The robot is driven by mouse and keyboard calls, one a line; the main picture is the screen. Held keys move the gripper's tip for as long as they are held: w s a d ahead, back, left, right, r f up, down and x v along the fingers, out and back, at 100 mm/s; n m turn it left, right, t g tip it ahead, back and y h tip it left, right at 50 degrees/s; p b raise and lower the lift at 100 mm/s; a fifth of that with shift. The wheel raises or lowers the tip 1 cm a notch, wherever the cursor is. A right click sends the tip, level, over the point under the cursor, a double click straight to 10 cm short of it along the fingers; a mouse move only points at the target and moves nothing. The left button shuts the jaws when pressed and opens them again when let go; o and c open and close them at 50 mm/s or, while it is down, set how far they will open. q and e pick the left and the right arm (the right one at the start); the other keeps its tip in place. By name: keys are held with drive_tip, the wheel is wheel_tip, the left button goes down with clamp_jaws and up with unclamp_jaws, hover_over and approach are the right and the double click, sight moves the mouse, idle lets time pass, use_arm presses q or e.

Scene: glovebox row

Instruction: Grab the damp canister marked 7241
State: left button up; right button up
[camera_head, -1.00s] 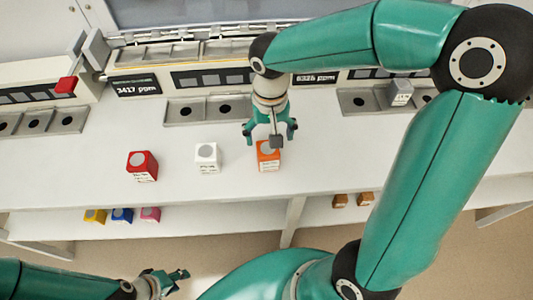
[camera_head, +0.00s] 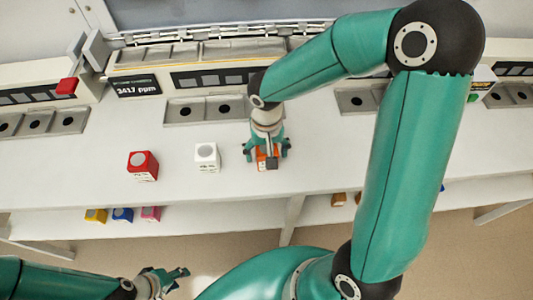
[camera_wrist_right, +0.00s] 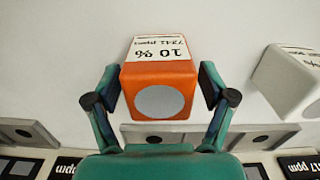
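An orange canister (camera_wrist_right: 158,88) with a grey round top stands upright on the bench. Its white label, upside down in the right wrist view, appears to read 10 % and 7241 ppm. In the head view the same canister (camera_head: 266,163) is partly hidden by my right gripper (camera_head: 267,155). The right gripper is open, with one finger on each side of the canister; narrow gaps show in the wrist view (camera_wrist_right: 160,85). My left gripper (camera_head: 176,280) is low at the front left, away from the bench, and looks empty; its finger opening is unclear.
A white canister (camera_head: 207,158) stands just left of the orange one, and a red canister (camera_head: 143,165) further left. Yellow, blue and pink blocks sit on the lower shelf. Behind are recessed trays (camera_head: 205,108) and a display reading 3417 ppm (camera_head: 136,90).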

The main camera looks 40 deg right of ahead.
drive_tip(key=c, duration=1.1)
drive_tip(key=shift+r, duration=0.15)
